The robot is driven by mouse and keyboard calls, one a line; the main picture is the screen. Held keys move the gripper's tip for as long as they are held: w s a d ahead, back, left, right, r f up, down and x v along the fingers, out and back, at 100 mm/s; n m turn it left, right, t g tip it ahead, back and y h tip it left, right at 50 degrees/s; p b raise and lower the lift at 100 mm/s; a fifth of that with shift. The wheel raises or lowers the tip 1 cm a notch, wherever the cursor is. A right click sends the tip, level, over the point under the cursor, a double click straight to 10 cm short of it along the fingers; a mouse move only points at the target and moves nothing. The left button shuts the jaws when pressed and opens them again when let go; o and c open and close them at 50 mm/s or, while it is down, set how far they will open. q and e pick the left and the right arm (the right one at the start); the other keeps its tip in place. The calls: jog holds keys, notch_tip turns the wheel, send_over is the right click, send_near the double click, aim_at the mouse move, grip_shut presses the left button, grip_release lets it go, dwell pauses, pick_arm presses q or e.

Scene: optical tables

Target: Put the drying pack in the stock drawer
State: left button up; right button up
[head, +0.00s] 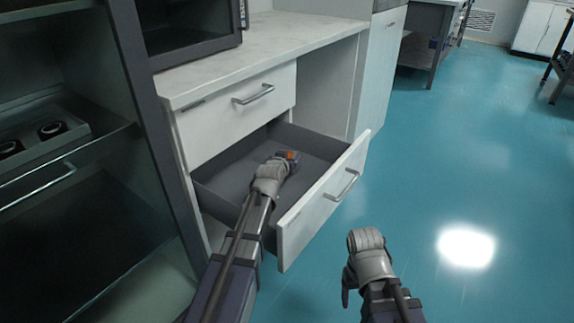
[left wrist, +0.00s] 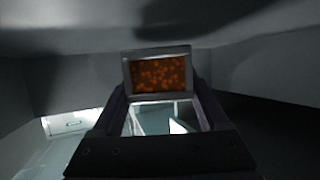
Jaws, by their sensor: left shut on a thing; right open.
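The drying pack (left wrist: 159,73) is a small pale-framed packet with an orange beaded face, held between the fingers of my left gripper (left wrist: 160,95). In the head view the drying pack (head: 290,155) shows as a small orange patch at the tip of my left gripper (head: 284,163). The stock drawer (head: 328,203) is the pulled-out lower drawer with a grey inside. My left gripper is inside the drawer's opening, over its floor; whether the pack touches the floor I cannot tell. My right gripper (head: 352,290) is outside, in front of the drawer, open and empty.
A closed upper drawer (head: 237,105) sits above the open one, under a pale worktop (head: 250,58). A dark glass-fronted cabinet (head: 75,190) stands at the left. The teal floor (head: 470,180) to the right is clear.

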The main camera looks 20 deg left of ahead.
pick_arm(q)
jog(key=shift+f+b, duration=0.5)
jog(key=shift+b, duration=0.05)
jog(key=o, duration=1.5)
jog(key=shift+s, duration=0.1)
jog(key=shift+o, duration=0.2)
jog(key=shift+r, duration=0.1)
jog(key=shift+r+p, duration=0.5)
jog(key=shift+p, duration=0.2)
jog(key=p+v, duration=0.4)
jog(key=v, duration=0.7)
jog(key=shift+s+r+p, duration=0.2)
jog(key=shift+s+p, duration=0.1)
jog(key=shift+s, duration=0.05)
